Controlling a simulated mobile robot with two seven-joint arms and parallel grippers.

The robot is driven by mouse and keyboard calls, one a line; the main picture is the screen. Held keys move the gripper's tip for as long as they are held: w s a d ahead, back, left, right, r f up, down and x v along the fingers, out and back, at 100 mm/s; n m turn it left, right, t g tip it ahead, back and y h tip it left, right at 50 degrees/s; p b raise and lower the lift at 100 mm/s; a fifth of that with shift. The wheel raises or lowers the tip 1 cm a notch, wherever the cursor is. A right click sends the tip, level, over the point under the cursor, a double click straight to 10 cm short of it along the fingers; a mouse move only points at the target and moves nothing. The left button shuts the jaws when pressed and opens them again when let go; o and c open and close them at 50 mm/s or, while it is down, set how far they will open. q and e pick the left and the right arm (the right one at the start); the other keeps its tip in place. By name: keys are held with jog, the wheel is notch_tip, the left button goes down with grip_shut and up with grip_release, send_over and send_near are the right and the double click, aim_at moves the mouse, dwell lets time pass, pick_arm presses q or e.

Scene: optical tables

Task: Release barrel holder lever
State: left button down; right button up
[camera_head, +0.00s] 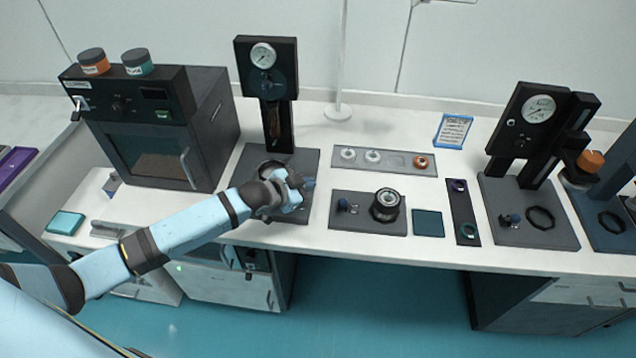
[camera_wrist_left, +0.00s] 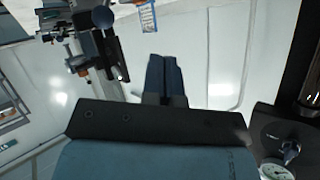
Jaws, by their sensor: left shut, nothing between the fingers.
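My left gripper (camera_head: 307,184) is over the base plate (camera_head: 300,158) of the left gauge press in the head view. Its fingers are shut with nothing between them, and they also show closed together in the left wrist view (camera_wrist_left: 166,80). A dark ring-shaped part (camera_head: 270,164) on that plate is partly hidden behind my gripper. I cannot make out a barrel holder lever there. My right gripper is not in view.
The left press's gauge column (camera_head: 268,65) rises behind my gripper; its gauge also shows in the left wrist view (camera_wrist_left: 278,172). A dark oven (camera_head: 150,150) stands left. A parts tray (camera_head: 398,162) lies right of the press. A second gauge press (camera_head: 540,115) stands farther right.

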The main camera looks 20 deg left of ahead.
pick_arm(q)
jog(key=v, duration=0.6)
jog(key=shift+s+d+b, duration=0.2)
jog(key=shift+d+b, duration=0.1)
jog(key=shift+b, duration=0.05)
jog(key=s+d+f+n+y, duration=0.1)
jog(key=s+d+f+n, duration=0.2)
jog(key=s+f, duration=0.3)
jog(key=s+d+f+n+y, duration=0.1)
jog(key=s+d+f+n, duration=0.2)
jog(key=s, duration=1.3)
notch_tip(320, 180, down, 4)
jog(key=d, duration=0.2)
jog(key=shift+s+d+g, duration=0.2)
jog(key=shift+d+g, duration=0.1)
jog(key=shift+d, duration=0.1)
